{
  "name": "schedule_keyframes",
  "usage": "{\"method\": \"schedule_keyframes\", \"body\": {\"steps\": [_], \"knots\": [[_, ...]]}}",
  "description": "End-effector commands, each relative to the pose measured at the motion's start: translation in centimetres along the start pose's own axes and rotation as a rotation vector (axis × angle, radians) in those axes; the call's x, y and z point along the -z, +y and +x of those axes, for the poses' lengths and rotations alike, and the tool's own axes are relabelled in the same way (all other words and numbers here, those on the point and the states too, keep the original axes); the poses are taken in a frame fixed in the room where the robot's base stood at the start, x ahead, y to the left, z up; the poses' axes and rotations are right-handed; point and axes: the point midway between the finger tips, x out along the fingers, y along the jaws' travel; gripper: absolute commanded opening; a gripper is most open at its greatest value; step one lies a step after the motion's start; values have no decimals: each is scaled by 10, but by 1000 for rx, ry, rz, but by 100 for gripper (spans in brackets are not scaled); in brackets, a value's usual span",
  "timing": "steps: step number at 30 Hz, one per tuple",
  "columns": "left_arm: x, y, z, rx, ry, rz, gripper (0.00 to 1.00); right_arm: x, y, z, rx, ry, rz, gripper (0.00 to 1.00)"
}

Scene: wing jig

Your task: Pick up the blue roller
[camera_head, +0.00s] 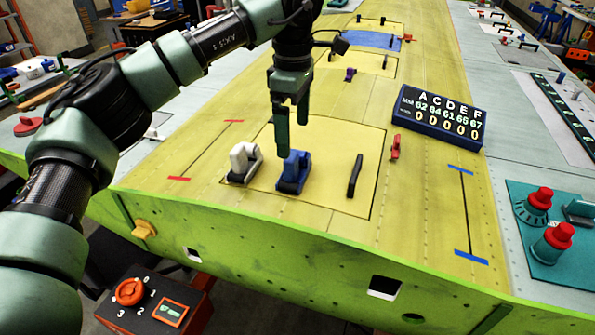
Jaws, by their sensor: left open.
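The blue roller (291,177) sits on the yellow wing skin near its front edge, on a lighter outlined panel (330,195). My left gripper (291,136) points down just above the blue roller, its two fingers apart. One fingertip overlaps the roller's top left in the picture; I cannot tell whether it touches. Nothing shows between the fingers. My right gripper is out of view.
A similar white tool (243,163) stands close left of the roller, and a thin black handle (355,175) stands to the right. A red clip (395,147) and a dark blue counter display (438,117) lie farther right. The front right skin is mostly clear.

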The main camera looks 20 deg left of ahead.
Motion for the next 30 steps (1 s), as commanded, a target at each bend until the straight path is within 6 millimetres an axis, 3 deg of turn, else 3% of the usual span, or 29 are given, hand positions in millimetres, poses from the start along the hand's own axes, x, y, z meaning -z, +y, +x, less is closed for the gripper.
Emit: {"method": "schedule_keyframes", "body": {"steps": [16,26,30], "knots": [[-4,-5,67,4,0,0,100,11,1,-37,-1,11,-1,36],[-4,-4,77,0,-1,-1,100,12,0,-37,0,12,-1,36],[-4,-4,76,0,-1,-1,61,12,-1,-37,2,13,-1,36]]}}
